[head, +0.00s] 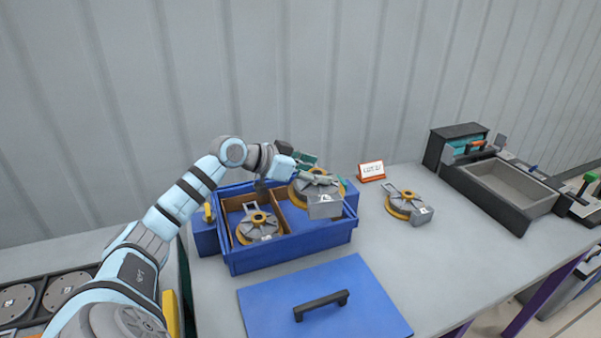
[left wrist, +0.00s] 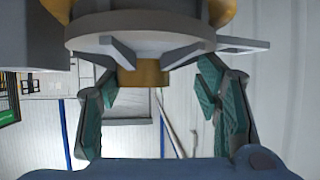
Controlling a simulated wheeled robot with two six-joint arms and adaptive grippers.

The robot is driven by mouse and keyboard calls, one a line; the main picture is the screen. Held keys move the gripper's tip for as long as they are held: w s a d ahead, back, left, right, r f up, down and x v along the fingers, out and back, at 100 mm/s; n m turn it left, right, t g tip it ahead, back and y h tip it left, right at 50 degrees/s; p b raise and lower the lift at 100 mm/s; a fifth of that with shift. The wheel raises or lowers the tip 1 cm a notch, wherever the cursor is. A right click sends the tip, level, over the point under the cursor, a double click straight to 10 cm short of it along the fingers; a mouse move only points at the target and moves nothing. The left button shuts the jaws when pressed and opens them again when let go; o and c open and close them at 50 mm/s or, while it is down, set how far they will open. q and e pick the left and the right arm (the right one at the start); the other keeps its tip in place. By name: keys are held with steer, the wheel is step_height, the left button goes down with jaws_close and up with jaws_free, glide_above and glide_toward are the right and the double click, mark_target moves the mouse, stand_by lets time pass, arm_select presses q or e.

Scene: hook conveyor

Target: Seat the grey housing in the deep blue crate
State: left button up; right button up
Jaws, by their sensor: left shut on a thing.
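The deep blue crate (head: 292,255) stands open on the table, with a divider between its compartments. One grey housing (head: 258,229) with a yellow ring lies in the left compartment. My left gripper (head: 322,178) reaches over the crate from the left and is shut on another grey housing (head: 325,207), at the right compartment. Whether this housing touches the crate floor is hidden. In the left wrist view the held housing (left wrist: 140,32) fills the top, with green-padded fingers below it. A third grey housing (head: 409,205) lies on the table right of the crate. My right gripper is not in view.
A blue lid (head: 365,305) with a dark handle lies in front of the crate. An orange-framed lot sign (head: 371,171) stands behind. A grey tray station (head: 515,190) is at the right. A rack of round plates (head: 60,290) is at the left. The table's middle right is clear.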

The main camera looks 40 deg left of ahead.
arm_select(q)
steer(key=w+a+f+n+y+b, duration=0.2)
steer(key=w+a+f+b, duration=0.4)
steer(key=f, duration=0.3)
steer(key=shift+a, duration=0.9)
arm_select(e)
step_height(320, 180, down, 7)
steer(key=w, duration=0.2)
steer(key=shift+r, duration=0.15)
arm_select(q)
steer(key=shift+w+f, duration=0.1)
steer(key=shift+f, duration=0.1)
steer(key=shift+f, duration=0.2)
steer(key=shift+f+b, duration=2.45)
steer(key=shift+f, duration=0.95)
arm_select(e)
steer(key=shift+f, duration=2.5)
arm_select(q)
steer(key=shift+r, duration=0.1)
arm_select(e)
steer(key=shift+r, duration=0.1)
